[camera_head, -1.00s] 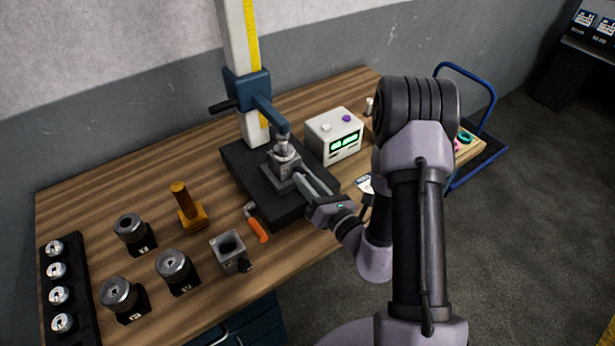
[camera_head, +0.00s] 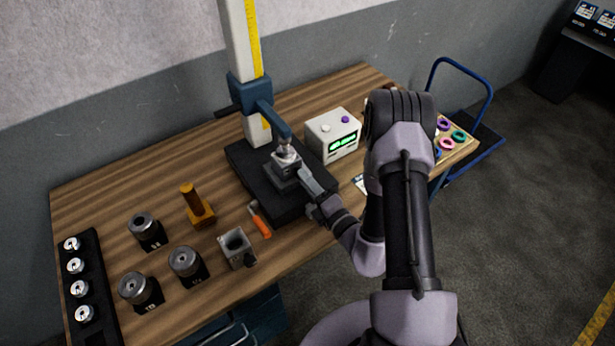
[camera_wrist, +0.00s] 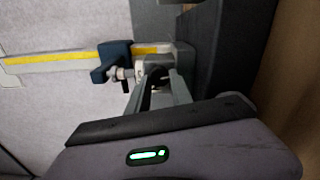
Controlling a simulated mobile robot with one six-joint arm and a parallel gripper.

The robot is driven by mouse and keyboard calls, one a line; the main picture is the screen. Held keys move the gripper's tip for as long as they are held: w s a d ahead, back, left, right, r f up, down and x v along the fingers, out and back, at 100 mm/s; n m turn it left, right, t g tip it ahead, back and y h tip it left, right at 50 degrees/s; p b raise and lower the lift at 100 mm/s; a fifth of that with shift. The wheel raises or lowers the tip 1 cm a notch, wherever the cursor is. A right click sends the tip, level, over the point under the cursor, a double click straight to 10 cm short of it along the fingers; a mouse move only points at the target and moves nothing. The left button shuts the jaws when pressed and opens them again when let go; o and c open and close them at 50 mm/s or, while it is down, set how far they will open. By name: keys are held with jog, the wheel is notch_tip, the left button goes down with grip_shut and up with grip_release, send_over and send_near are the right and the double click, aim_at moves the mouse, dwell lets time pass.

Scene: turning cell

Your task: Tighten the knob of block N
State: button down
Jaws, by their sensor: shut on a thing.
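A grey metal block (camera_head: 285,176) sits on the black base of the column stand, under the stand's blue arm. It also shows in the wrist view (camera_wrist: 152,62). My gripper (camera_head: 302,176) reaches it from the front right. In the wrist view my gripper's two fingers (camera_wrist: 159,84) close on a small dark knob (camera_wrist: 158,76) at the block's near face; the fingers partly hide it. A second grey block (camera_head: 237,247), with a round bore and a black knob (camera_head: 250,260), stands at the table's front. I cannot read a letter N on either block.
The stand's black base (camera_head: 250,172) carries a tall column with a yellow scale. A display box (camera_head: 332,134) stands right of it. An orange-handled tool (camera_head: 261,222), a brass-coloured piece (camera_head: 198,208), several round metal parts and a black rack (camera_head: 94,290) lie left.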

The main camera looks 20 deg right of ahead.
jog(key=shift+r+m+p, duration=0.15)
jog(key=shift+m+p, duration=0.3)
jog(key=shift+m, duration=0.45)
jog(key=c, duration=1.1)
grip_release()
jog(key=shift+w, duration=0.1)
jog(key=shift+c, duration=0.2)
